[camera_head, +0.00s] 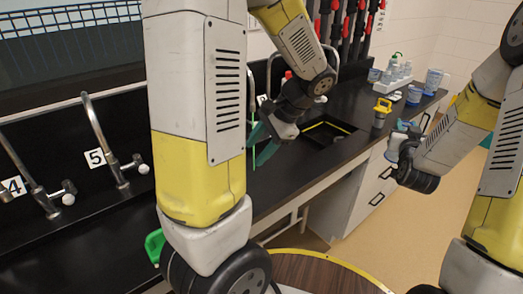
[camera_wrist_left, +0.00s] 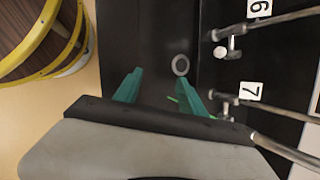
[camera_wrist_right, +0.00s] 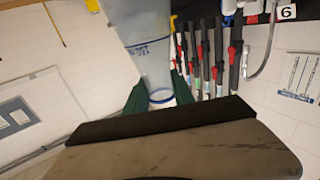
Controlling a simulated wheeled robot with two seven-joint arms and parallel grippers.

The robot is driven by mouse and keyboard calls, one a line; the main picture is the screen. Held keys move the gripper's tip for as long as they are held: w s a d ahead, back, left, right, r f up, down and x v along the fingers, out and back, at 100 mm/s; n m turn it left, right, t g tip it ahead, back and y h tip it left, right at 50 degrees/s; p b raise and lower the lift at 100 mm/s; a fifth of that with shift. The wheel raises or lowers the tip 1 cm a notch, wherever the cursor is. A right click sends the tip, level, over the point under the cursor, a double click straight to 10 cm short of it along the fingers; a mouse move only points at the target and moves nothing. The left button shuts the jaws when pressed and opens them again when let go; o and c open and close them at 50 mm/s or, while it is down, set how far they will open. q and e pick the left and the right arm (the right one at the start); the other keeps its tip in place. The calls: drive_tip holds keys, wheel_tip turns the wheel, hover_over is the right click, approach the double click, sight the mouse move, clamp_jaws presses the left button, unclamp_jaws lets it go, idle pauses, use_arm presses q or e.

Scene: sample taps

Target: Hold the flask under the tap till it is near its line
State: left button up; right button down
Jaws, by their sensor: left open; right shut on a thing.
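The flask (camera_wrist_right: 146,45) is a pale, clear blue vessel with a dark blue mark in the right wrist view. My right gripper (camera_wrist_right: 160,95) is shut on its narrow part; in the head view this gripper (camera_head: 397,143) is right of the counter. Its liquid level cannot be told. My left gripper (camera_wrist_left: 160,84) is open and empty over the black counter, and in the head view (camera_head: 262,142) it is near the taps behind my arm. Tap 4 (camera_head: 40,198), tap 5 (camera_head: 113,165), tap 6 (camera_wrist_left: 235,32) and tap 7 (camera_wrist_left: 228,102) stand along the counter.
A dark sink (camera_head: 328,132) is set in the counter (camera_head: 285,180). A yellow-topped item (camera_head: 381,110), bottles and patterned cups (camera_head: 433,80) stand farther along it. A round brown, yellow-edged top (camera_head: 320,275) is in front. The floor on the right has free room.

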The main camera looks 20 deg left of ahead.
use_arm(q)
drive_tip(key=shift+s+d+r+n+h, duration=0.3)
drive_tip(key=shift+s+d+h, duration=0.15)
drive_tip(key=shift+s, duration=0.1)
